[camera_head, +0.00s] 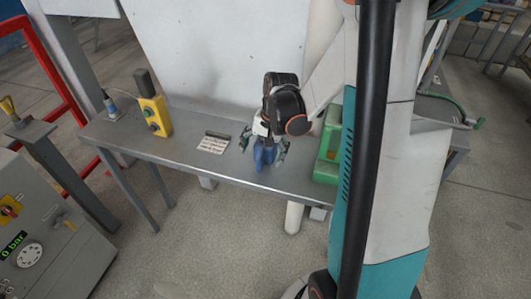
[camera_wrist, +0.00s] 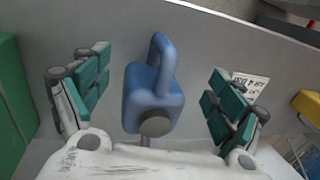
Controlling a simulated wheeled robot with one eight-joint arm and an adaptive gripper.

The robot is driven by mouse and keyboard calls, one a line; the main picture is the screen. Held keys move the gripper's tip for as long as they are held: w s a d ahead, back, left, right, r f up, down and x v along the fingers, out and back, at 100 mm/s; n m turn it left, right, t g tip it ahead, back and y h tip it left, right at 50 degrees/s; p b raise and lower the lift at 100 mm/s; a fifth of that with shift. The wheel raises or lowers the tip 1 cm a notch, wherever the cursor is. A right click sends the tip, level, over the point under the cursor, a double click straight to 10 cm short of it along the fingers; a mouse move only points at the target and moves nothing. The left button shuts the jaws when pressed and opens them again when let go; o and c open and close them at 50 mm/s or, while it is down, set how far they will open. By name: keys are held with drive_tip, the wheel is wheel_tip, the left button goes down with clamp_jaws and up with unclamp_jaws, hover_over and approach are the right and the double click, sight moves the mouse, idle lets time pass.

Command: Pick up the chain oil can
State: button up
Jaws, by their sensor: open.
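The blue can with a loop handle (camera_wrist: 152,95) and a dark round cap stands on the grey metal table. In the head view the blue can (camera_head: 264,156) is partly hidden by my wrist. My gripper (camera_wrist: 158,92) is open, with its green-padded fingers on either side of the can and visible gaps between the pads and the can. In the head view my gripper (camera_head: 264,146) points down over the can. No label on the can is readable.
A green container (camera_head: 328,150) stands to the right of the can. A white panel (camera_head: 220,50) rises behind. A grey pressure unit (camera_head: 45,225) stands at the lower left.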

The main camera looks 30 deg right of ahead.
drive_tip(key=shift+w+f, duration=0.1)
drive_tip(key=shift+f, duration=0.3)
drive_tip(key=shift+r, duration=0.1)
drive_tip(key=c, duration=1.5)
